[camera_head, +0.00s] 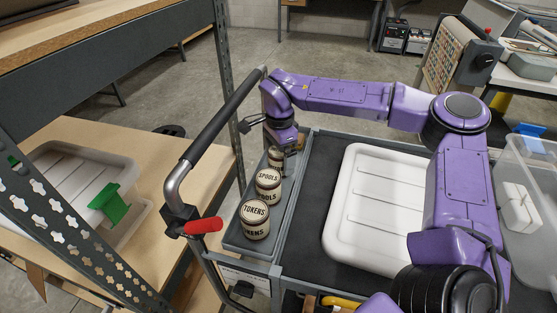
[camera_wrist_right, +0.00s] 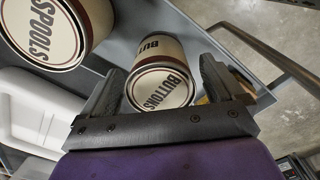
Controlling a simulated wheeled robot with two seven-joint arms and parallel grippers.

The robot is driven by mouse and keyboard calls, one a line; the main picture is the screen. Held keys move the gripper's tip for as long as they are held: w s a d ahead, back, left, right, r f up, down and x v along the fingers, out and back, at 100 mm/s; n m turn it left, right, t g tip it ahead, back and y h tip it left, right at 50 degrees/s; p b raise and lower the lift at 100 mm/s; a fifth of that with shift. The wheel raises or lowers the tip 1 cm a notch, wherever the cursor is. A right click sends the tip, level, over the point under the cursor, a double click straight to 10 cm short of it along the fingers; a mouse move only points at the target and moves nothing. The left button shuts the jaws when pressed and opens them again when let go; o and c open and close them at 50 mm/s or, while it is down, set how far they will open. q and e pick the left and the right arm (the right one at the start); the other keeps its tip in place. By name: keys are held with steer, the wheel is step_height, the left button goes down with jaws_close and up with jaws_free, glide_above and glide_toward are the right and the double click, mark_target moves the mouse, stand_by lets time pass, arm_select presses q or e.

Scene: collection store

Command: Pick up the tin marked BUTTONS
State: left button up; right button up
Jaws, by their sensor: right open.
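The tin marked BUTTONS (camera_wrist_right: 160,78) is cream with dark bands and shows lid and side in the right wrist view. In the head view (camera_head: 275,158) it is at the far end of the tin row, mostly hidden by my right gripper (camera_head: 281,146). In the right wrist view the gripper's jaws (camera_wrist_right: 163,68) are open, one finger on each side of the tin. I cannot tell whether they touch it. My left gripper is not in view.
The SPOOLS tin (camera_head: 268,184) stands close to the BUTTONS tin, with the TOKENS tin (camera_head: 254,218) nearer. All stand in a narrow grey tray (camera_head: 236,239) on a cart. A white lidded box (camera_head: 372,215) lies to the right. A black handlebar (camera_head: 222,116) rises at the left.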

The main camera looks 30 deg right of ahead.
steer(key=shift+w+f, duration=0.2)
steer(key=shift+f, duration=1.15)
steer(key=shift+s, duration=0.3)
steer(key=c, duration=1.4)
